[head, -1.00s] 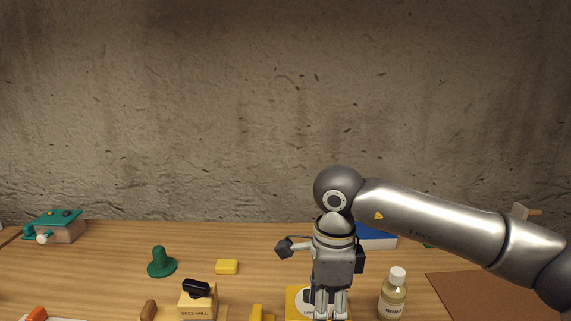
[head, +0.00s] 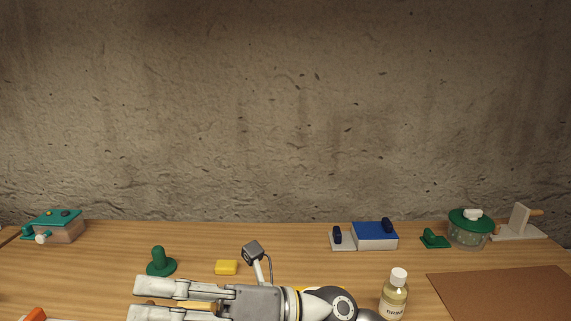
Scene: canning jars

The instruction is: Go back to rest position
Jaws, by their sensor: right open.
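My right gripper (head: 138,301) lies level across the bottom of the head view, fingers pointing left. Its two fingers are apart, one above the other in the picture, and the gripper is open. A strip of brown wood (head: 180,304) shows between the fingers; I cannot tell whether they touch it. The gripper and wrist cover the place where the seed mill box stood. My left gripper is not in view.
A bottle with a white cap (head: 394,296) stands right of my wrist. A green knobbed piece (head: 160,264) and a yellow block (head: 227,267) lie behind the gripper. A blue-topped box (head: 375,235), a green-lidded jar (head: 469,231) and a brown mat (head: 510,290) are at right.

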